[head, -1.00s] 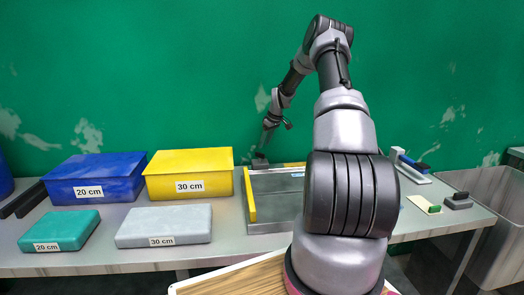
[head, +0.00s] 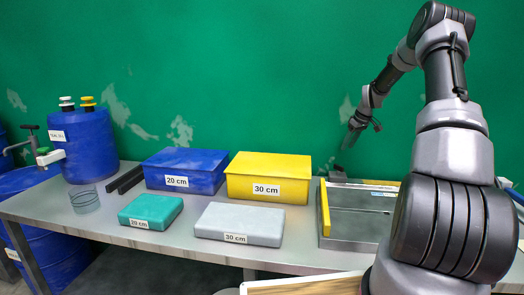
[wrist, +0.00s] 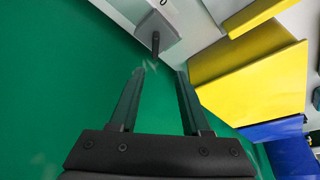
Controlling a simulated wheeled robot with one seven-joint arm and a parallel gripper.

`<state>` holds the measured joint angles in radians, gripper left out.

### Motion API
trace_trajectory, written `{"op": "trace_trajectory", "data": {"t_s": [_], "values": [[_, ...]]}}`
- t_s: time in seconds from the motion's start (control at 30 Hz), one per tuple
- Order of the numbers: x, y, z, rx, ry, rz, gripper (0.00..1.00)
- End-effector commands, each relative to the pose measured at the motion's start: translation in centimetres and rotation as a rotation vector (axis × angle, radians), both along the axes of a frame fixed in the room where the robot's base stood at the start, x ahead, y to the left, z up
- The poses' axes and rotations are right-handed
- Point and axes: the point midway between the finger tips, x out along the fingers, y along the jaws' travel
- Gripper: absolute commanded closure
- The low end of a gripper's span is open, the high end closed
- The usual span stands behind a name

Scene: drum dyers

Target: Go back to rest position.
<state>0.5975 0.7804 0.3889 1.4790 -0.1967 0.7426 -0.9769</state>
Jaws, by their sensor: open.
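My gripper (head: 352,137) hangs at the end of my raised arm, above the back of the table and in front of the green wall. In the wrist view my gripper (wrist: 158,95) shows two dark fingers spread apart with nothing between them. A grey block with a dark peg (wrist: 156,40) lies beyond the fingertips there. The yellow 30 cm box (head: 268,178) stands left of and below the gripper, apart from it; it also shows at the right of the wrist view (wrist: 250,85).
A grey tray with a yellow bar (head: 350,228) lies below my gripper. The blue 20 cm box (head: 186,170), teal case (head: 150,210) and grey case (head: 240,223) stand to the left. A glass beaker (head: 85,199) and blue drum (head: 82,145) are at far left. Air above the boxes is clear.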

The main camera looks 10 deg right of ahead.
Motion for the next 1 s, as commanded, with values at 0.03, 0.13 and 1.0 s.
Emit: {"op": "trace_trajectory", "data": {"t_s": [0.03, 0.13, 1.0], "values": [[-0.4, 1.2, 1.9, -0.01, -0.005, -0.005, 0.53], [-2.2, 3.8, 6.0, -0.023, -0.003, -0.039, 0.53], [-35.8, 21.1, 27.2, 0.21, -0.119, -0.588, 0.53]]}}
